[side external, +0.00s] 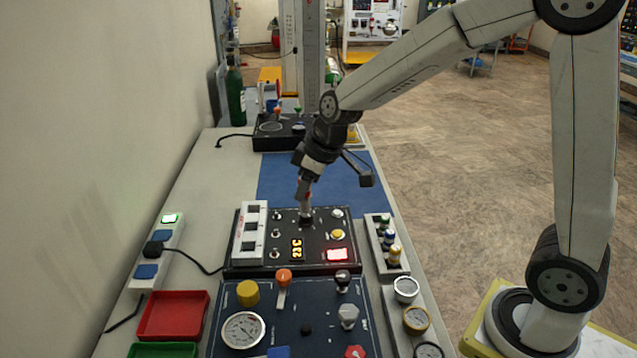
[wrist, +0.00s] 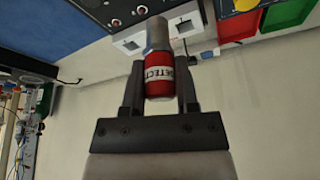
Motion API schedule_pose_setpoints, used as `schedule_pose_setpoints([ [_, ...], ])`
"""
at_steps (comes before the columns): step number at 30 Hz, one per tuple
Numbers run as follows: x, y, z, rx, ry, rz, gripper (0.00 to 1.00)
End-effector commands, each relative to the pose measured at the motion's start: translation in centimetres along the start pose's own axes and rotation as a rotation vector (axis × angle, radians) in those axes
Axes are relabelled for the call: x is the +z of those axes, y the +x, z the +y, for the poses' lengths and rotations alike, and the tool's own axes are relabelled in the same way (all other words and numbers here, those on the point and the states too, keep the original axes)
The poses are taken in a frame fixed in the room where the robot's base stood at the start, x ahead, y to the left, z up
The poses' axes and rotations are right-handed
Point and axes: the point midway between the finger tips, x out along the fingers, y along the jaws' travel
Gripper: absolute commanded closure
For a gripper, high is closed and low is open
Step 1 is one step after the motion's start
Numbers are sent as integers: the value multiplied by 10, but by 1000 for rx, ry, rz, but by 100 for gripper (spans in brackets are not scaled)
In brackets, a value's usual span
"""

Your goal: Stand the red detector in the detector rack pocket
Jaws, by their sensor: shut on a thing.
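The red detector (wrist: 157,78) has a white label and a grey metal end. In the wrist view my gripper (wrist: 160,85) is shut on its red body, with one finger on each side, and the grey end sticks out beyond the fingers. In the side view my gripper (side external: 304,190) points down over the black panel; the detector is mostly hidden between the fingers there. A white rack (side external: 250,234) with square dark pockets lies along the panel's left side, left of my gripper. It also shows in the wrist view (wrist: 125,45), beyond the detector.
The black panel (side external: 325,262) carries switches, an amber display and a lit red button. A rack of small bottles (side external: 384,243) stands at its right. A gauge panel (side external: 245,290) and red tray (side external: 172,316) lie in front. A bare blue mat (side external: 275,180) lies behind.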

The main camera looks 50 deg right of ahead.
Motion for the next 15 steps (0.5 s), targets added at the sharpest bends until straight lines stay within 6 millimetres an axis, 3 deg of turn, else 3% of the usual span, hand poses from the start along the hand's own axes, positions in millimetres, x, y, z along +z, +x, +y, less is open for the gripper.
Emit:
schedule_pose_setpoints([
  [8, 33, 15, 63, -3, 7, -17, 100],
  [15, 74, 25, 119, -7, 9, -17, 100],
])
